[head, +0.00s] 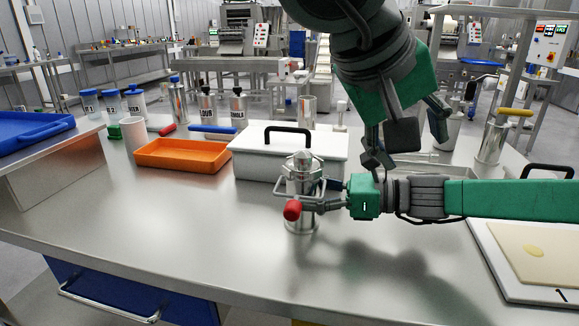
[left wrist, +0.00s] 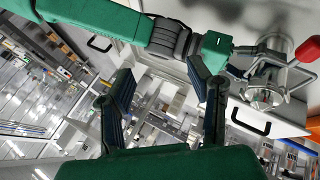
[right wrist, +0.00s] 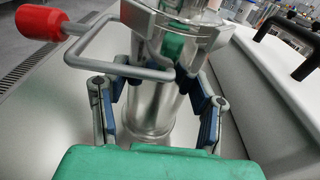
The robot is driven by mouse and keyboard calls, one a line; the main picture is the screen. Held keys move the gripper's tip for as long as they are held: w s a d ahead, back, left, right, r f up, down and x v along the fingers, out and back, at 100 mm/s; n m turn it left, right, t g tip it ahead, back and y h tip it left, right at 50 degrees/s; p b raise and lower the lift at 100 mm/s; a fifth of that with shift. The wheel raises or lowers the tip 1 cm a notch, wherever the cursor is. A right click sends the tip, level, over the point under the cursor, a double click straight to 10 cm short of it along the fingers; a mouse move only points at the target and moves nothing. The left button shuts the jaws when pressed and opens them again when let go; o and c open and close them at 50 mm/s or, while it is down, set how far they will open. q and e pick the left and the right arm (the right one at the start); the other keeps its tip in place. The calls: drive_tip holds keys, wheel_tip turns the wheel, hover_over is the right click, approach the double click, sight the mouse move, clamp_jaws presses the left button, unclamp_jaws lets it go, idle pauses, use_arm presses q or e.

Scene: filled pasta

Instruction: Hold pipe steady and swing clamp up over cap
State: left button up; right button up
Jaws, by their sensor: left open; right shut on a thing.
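A shiny metal pipe (head: 302,224) stands upright on the steel table, with a stepped metal cap (head: 302,163) on top. The clamp is a wire frame beside the pipe with a red handle (head: 292,210) pointing to the near side. The handle also shows in the right wrist view (right wrist: 42,22) and the left wrist view (left wrist: 305,49). My right gripper (head: 334,195) reaches in from the right and is shut on the pipe; its fingers flank the pipe (right wrist: 160,105) in the right wrist view. My left gripper (head: 408,137) hangs open and empty right of the pipe, above my right arm.
A white lidded box (head: 290,160) with a black handle stands right behind the pipe. An orange tray (head: 183,155) lies left of it. A cutting board (head: 530,249) is at the right. Bottles and canisters line the back. The front left of the table is clear.

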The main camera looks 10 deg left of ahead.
sight(292, 204)
use_arm(q)
drive_tip(key=a+f+m+g+y, duration=0.1)
drive_tip(key=a+f+m+y, duration=0.15)
drive_tip(key=a, duration=0.45)
drive_tip(key=a+f+m+g+y, duration=0.1)
drive_tip(key=a+f+y, duration=0.2)
drive_tip(key=a, duration=0.4)
drive_tip(key=shift+n, duration=0.25)
drive_tip(key=shift+s+x, duration=0.2)
drive_tip(key=shift+x, duration=1.9)
drive_tip(key=shift+s+x, duration=0.15)
drive_tip(key=shift+x, duration=1.9)
drive_tip(key=shift+a+f, duration=0.15)
drive_tip(key=shift+a, duration=0.05)
drive_tip(key=c, duration=1)
use_arm(e)
drive_tip(key=o, duration=0.7)
drive_tip(key=shift+w, duration=0.1)
drive_tip(key=c, duration=0.7)
